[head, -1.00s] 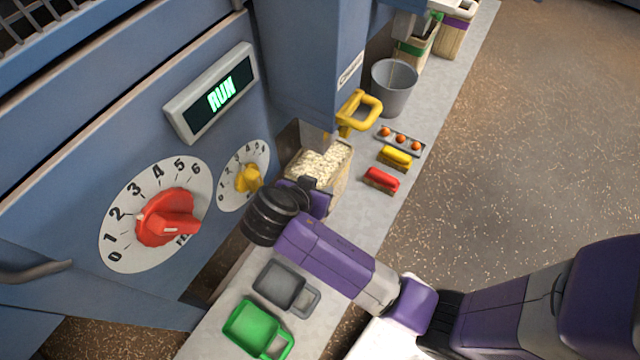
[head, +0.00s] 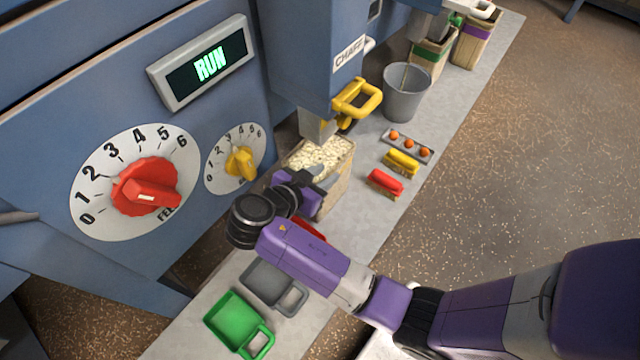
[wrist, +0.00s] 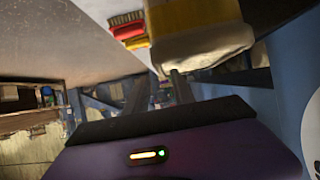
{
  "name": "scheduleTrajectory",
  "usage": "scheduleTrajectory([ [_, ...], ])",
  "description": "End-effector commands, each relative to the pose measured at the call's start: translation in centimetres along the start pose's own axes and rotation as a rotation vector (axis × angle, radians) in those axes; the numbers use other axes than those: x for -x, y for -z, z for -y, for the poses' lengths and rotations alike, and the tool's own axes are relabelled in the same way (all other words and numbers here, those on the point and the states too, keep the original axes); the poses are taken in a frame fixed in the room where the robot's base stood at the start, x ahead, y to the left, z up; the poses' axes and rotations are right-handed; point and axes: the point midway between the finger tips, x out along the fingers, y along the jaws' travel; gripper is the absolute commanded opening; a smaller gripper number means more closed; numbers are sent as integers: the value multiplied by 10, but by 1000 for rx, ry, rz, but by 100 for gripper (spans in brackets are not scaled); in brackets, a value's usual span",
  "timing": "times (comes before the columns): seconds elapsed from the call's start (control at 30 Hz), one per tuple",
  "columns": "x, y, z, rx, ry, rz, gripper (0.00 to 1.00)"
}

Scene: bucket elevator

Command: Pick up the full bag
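In the wrist view the bag's pale rim and yellowish side (wrist: 205,45) are close beyond my fingers (wrist: 162,88). The fingers stand apart with a gap between them. I cannot tell whether they touch the bag. My wrist hides the bag's lower near side.
A yellow clamp handle (head: 357,100) sits at the spout above the bag. Red (head: 384,181) and yellow (head: 401,162) brushes, a grey bucket (head: 407,93) and two other bags (head: 474,45) stand farther along. Grey (head: 270,281) and green (head: 236,322) scoops lie nearer.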

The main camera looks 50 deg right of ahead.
Motion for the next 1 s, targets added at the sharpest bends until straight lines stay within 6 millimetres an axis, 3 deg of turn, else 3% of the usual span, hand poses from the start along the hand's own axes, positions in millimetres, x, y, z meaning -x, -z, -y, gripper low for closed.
scheduleTrajectory([
  [0.53,-65,0,1,0,-2,0,30],
  [0.87,-73,0,1,0,-1,0,30],
  [1.0,-72,0,1,0,0,0,4],
])
